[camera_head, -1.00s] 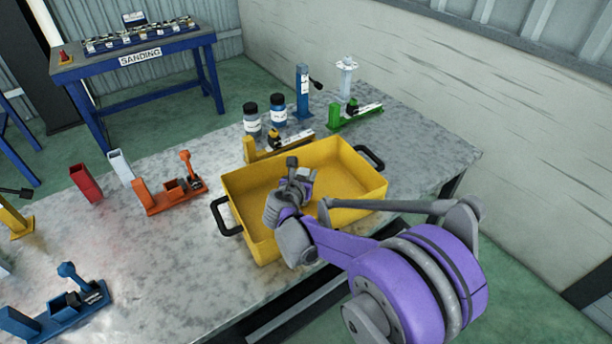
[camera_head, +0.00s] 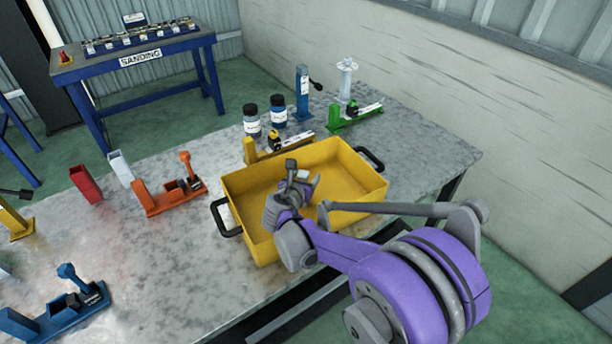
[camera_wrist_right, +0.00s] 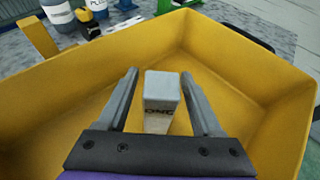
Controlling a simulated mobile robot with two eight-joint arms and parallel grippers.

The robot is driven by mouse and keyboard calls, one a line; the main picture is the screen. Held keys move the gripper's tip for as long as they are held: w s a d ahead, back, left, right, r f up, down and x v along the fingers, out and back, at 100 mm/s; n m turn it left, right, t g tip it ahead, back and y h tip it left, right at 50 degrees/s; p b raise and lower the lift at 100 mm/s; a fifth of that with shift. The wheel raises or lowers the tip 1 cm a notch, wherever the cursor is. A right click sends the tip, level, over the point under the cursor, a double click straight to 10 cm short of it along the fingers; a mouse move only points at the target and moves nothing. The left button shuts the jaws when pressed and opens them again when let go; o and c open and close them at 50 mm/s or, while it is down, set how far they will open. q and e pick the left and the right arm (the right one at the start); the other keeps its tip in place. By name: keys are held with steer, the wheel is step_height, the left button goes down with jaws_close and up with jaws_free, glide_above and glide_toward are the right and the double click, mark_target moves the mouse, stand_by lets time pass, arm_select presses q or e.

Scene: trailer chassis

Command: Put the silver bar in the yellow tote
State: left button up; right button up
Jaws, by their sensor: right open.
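The yellow tote (camera_head: 365,172) sits on the grey metal table, with a black handle at each end. My right gripper (camera_head: 305,180) reaches into the space over the tote from the right. In the right wrist view the gripper (camera_wrist_right: 160,74) is open. The silver bar (camera_wrist_right: 162,90) stands between its spread fingers, end up, with dark lettering on its side and the tote's yellow walls around it. Gaps show between the bar and the fingers. Whether the bar's lower end rests on the tote floor is hidden. In the head view the bar cannot be made out. My left gripper is not in view.
Behind the tote stand a yellow fixture (camera_head: 250,151), two dark bottles (camera_head: 251,122), a blue post (camera_head: 302,95) and a green fixture (camera_head: 345,121). An orange fixture (camera_head: 165,200) is to the left. The table's right end is clear.

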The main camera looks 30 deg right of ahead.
steer(key=v, duration=1.1)
steer(key=shift+s, duration=0.15)
